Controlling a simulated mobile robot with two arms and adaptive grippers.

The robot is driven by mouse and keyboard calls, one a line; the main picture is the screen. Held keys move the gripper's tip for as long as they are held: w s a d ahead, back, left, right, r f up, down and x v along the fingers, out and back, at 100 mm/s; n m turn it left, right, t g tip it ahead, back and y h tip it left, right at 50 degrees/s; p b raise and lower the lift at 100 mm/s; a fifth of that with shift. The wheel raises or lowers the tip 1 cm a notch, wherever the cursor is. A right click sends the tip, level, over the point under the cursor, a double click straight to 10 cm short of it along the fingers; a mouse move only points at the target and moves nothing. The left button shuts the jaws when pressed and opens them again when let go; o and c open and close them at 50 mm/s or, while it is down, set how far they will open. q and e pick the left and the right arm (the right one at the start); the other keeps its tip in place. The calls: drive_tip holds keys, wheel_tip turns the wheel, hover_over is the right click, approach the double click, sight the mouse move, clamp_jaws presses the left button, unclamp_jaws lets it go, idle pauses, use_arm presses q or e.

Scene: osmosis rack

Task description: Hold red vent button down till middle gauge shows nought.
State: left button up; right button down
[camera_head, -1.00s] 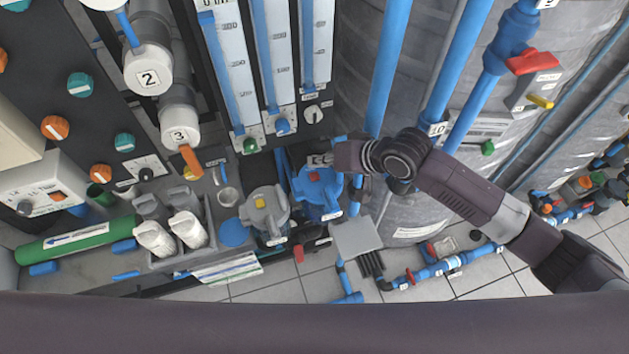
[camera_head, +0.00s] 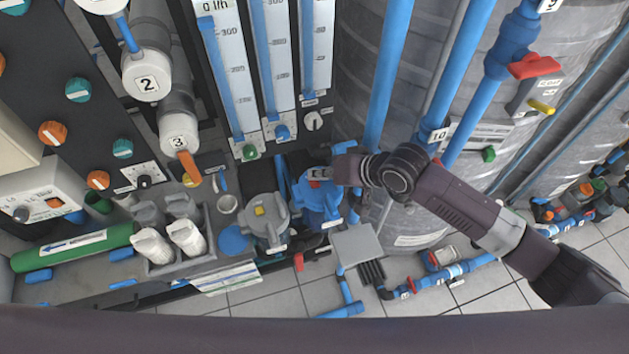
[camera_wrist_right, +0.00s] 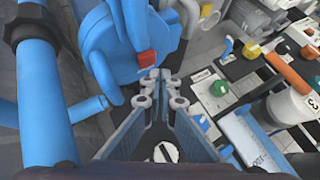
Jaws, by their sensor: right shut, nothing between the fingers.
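The red vent button (camera_wrist_right: 147,59) sits on top of a blue filter housing (camera_wrist_right: 118,40), which also shows in the head view (camera_head: 318,203). My right gripper (camera_wrist_right: 161,76) is shut and empty. In the right wrist view its fingertips lie just beside and below the button; I cannot tell whether they touch it. In the head view the right gripper (camera_head: 326,173) is over the housing's top and partly hides it. The middle one of three upright scale gauges (camera_head: 281,70) has a blue tube; its reading cannot be made out. My left gripper is not in view.
A grey filter housing (camera_head: 263,222) with a yellow button stands left of the blue one. A blue pipe (camera_head: 387,75) rises close behind my right arm. A tray (camera_head: 209,232) with white-and-grey bottles stands at left. Tiled floor shows at the front.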

sight(317, 184)
idle(0.7)
drive_tip(key=shift+f, duration=0.4)
drive_tip(key=shift+f, duration=0.55)
idle(1.4)
drive_tip(key=shift+r, duration=0.1)
idle(1.3)
drive_tip(key=shift+r+p, duration=0.9)
drive_tip(key=shift+p, duration=0.15)
wheel_tip(317, 184, up, 5)
drive_tip(key=p, duration=0.5)
